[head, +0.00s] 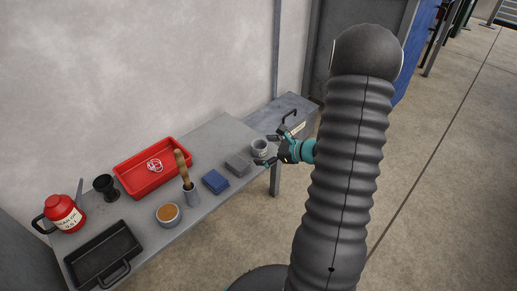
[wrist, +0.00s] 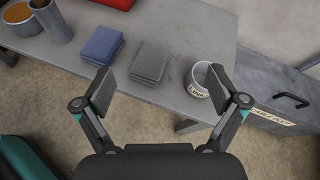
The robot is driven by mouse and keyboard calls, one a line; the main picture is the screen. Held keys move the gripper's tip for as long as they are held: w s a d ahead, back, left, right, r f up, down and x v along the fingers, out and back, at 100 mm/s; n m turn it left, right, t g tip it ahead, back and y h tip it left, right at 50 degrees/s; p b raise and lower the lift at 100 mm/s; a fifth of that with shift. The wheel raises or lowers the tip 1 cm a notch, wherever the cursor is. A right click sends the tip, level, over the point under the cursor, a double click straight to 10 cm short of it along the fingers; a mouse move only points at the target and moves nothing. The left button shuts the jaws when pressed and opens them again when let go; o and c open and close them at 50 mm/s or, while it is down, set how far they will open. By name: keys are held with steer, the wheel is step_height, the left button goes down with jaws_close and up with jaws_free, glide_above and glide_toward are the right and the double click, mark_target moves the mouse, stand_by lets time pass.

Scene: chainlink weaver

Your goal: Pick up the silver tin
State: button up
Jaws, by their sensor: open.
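A small silver tin (head: 259,148) with a pale label stands upright near the right end of the grey workbench. In the wrist view the tin (wrist: 198,80) shows its open top, and lies close to the right finger, which overlaps its edge. My gripper (head: 267,152) is open and empty at the front right of the bench, beside the tin. In the wrist view my gripper (wrist: 162,80) has its fingers spread wide, with the tin off-centre to the right between them. I cannot tell whether the right finger touches it.
Folded grey cloths (head: 237,165) and blue cloths (head: 215,181) lie left of the tin. A metal cup (head: 192,197) holding a brush, a tin of brown stuff (head: 168,214) and a red tray (head: 152,168) stand further left. A grey toolbox (head: 291,115) is behind the bench's right end.

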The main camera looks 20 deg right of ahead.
mark_target(264, 152)
steer(key=d+f+m+t+h, duration=0.2)
steer(key=d+f+m+h, duration=0.1)
steer(key=d+f+m, duration=0.3)
steer(key=shift+n, duration=0.3)
steer(key=x, duration=0.2)
steer(key=d+x, duration=0.1)
steer(key=x, duration=0.2)
steer(key=f+x, duration=0.1)
steer(key=x, duration=0.2)
steer(key=shift+w+d+f, duration=0.2)
steer(key=shift+d+x, duration=0.15)
steer(key=shift+x, duration=1.15)
steer(key=shift+d+x, duration=0.15)
steer(key=shift+x, duration=1.2)
steer(key=shift+w, duration=0.1)
steer(key=shift+c, duration=0.3)
steer(key=c, duration=1.2)
